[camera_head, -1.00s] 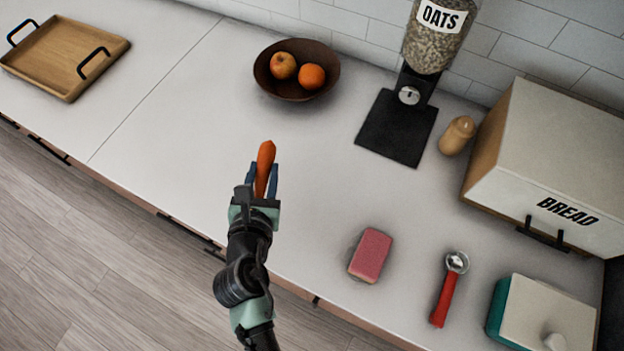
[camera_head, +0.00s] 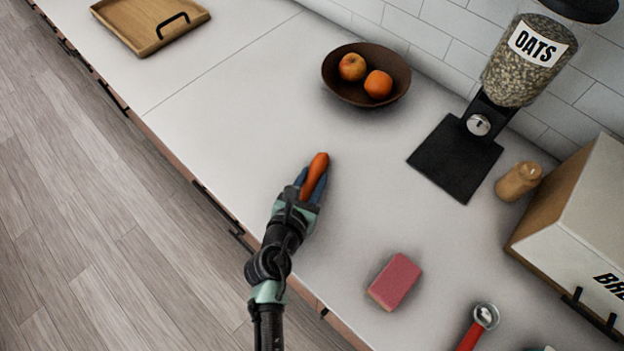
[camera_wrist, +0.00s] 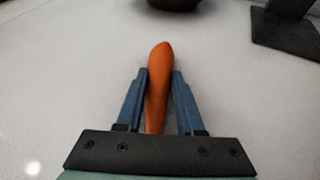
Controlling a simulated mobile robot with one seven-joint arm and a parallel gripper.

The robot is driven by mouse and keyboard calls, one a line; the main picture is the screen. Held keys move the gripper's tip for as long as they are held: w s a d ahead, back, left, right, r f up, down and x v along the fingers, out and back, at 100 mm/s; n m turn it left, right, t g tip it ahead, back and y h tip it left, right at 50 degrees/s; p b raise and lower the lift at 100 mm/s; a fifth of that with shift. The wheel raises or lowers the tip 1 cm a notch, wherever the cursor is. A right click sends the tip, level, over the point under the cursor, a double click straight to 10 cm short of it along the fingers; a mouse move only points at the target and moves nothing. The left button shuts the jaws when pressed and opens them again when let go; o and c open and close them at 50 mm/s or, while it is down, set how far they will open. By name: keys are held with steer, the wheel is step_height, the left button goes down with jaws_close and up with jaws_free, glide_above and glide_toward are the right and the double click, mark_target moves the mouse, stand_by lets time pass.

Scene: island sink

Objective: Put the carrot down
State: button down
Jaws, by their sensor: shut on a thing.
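The orange carrot (camera_head: 316,172) is between the blue fingers of my gripper (camera_head: 311,186), over the white counter near its front edge. In the wrist view the carrot (camera_wrist: 158,80) points away from me, with its rounded end past the fingertips. My gripper (camera_wrist: 159,85) is shut on it, one finger on each side. The carrot's near end is hidden by the gripper body. I cannot tell whether the carrot touches the counter (camera_head: 240,120).
A brown bowl (camera_head: 337,84) with two fruits stands behind the carrot. An oats dispenser (camera_head: 512,75) is at the back right. A pink sponge (camera_head: 395,281) lies to the right, with a red-handled scoop (camera_head: 475,330) beyond. A wooden tray (camera_head: 130,32) is far left. The counter around the gripper is clear.

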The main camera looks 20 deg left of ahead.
steer(key=shift+r, duration=0.1)
steer(key=c, duration=0.5)
jaws_free()
steer(key=shift+f, duration=0.2)
